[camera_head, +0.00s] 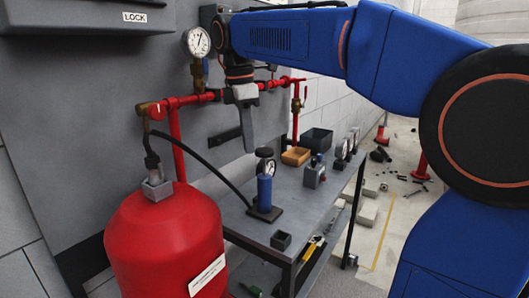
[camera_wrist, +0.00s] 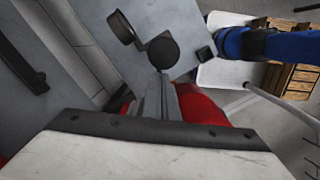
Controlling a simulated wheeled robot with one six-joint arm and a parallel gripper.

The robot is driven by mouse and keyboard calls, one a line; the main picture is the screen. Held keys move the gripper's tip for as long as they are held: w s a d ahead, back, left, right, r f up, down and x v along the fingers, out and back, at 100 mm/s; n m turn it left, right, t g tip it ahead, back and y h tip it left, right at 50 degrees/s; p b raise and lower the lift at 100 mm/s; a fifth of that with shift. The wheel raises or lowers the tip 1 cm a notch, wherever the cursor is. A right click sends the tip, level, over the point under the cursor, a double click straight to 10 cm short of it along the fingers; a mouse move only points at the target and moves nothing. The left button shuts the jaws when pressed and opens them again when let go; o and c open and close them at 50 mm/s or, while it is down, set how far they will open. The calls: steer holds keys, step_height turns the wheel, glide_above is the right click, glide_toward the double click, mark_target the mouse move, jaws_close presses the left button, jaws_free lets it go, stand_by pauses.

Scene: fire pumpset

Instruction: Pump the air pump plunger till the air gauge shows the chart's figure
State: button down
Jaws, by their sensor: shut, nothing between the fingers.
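The blue air pump (camera_head: 264,192) stands upright on a dark base on the grey bench. A dark round knob (camera_head: 264,152) sits at its top, and a small dial gauge (camera_head: 270,166) is beside it. In the wrist view the black knob (camera_wrist: 163,52) lies just beyond my fingertips, with the dark round gauge housing (camera_wrist: 122,27) to its left. My gripper (camera_head: 249,148) points down above the bench, close to the knob. Its fingers (camera_wrist: 164,82) are shut and empty. Whether they touch the knob cannot be told. The dial reading is too small to read, and no chart is discernible.
A red tank (camera_head: 165,240) with a black hose stands at front left. Red pipework (camera_head: 190,99) with a larger gauge (camera_head: 198,41) runs along the wall behind.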

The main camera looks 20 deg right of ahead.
step_height(320, 180, up, 14)
steer(key=a, duration=0.1)
steer(key=shift+a, duration=0.2)
steer(key=shift+r, duration=0.1)
stand_by(0.7)
